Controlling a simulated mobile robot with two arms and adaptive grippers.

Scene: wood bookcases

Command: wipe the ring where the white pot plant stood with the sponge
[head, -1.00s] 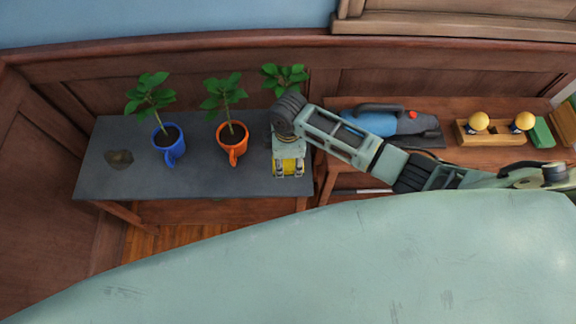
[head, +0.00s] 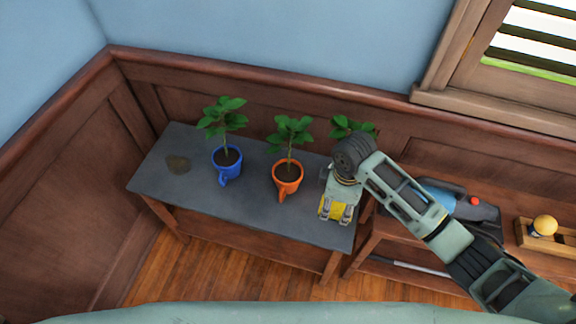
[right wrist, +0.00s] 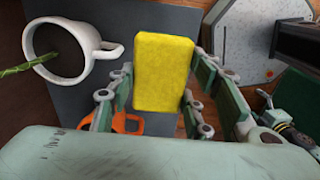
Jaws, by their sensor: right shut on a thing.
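My right gripper (head: 338,212) is shut on the yellow sponge (head: 331,208), at the right end of the grey tabletop (head: 255,205). The sponge also shows between the fingers in the right wrist view (right wrist: 163,72). A brown ring stain (head: 178,164) marks the tabletop's left end, left of the blue pot and well away from the sponge. The white pot (right wrist: 72,52) with a handle shows in the right wrist view, left of the sponge. In the head view my arm hides a pot at the right, with leaves (head: 350,127) above. My left gripper is not in view.
A blue pot plant (head: 226,162) and an orange pot plant (head: 287,180) stand between the stain and my right gripper. A wooden shelf to the right holds a blue tool (head: 445,193) and a wooden rack (head: 530,238). Panelled walls close off the back and left.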

